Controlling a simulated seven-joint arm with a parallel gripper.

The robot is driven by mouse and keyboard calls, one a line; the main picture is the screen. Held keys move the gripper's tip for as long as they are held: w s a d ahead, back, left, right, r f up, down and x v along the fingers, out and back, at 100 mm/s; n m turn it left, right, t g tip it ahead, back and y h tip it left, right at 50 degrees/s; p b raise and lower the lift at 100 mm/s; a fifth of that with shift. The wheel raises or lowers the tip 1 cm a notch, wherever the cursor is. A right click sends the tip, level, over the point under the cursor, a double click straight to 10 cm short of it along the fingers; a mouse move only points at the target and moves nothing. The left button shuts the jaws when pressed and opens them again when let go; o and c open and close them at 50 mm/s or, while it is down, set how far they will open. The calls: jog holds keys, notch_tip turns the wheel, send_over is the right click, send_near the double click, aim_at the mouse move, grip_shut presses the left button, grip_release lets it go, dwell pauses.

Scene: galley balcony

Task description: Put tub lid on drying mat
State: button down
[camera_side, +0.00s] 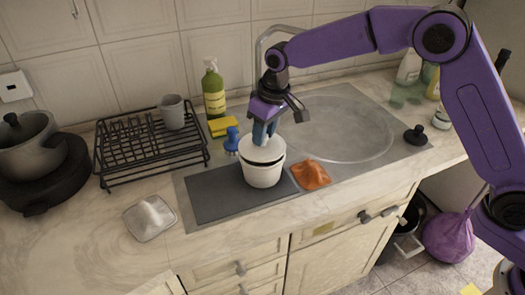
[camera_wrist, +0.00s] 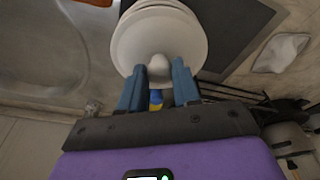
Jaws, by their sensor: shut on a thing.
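The white tub (camera_side: 262,175) stands upright on the right part of the dark drying mat (camera_side: 215,198). My gripper (camera_side: 264,136) is directly above the tub and is shut on the knob of the white round tub lid (camera_side: 257,153). The lid is slightly tilted at the tub's mouth, with a dark gap showing under its edge; whether it touches the rim is hard to tell. In the wrist view the lid (camera_wrist: 150,40) has its knob between my fingertips (camera_wrist: 158,72). The mat (camera_wrist: 235,30) also shows there, bare beside the lid.
An orange cloth (camera_side: 310,175) lies right of the tub. A blue-handled brush (camera_side: 231,141) and a yellow sponge (camera_side: 223,127) are behind it. A black dish rack (camera_side: 150,145) stands back left, a white cloth (camera_side: 150,218) front left. The mat's left part is clear.

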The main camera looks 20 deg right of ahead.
jog(key=shift+r, duration=3.15)
jog(key=s+d+f+m, duration=0.2)
jog(key=s+d, duration=0.2)
jog(key=d, duration=0.5)
jog(key=s+d+f+m, duration=0.2)
jog(key=s+d+f, duration=0.1)
jog(key=d, duration=0.7)
jog(key=s+d+f+m+h, duration=0.1)
jog(key=s+d+f, duration=0.2)
jog(key=d, duration=0.7)
jog(key=s, duration=0.2)
jog(key=shift+s+d+m, duration=0.25)
jog(key=shift+s+m, duration=0.15)
jog(key=shift+f, duration=0.1)
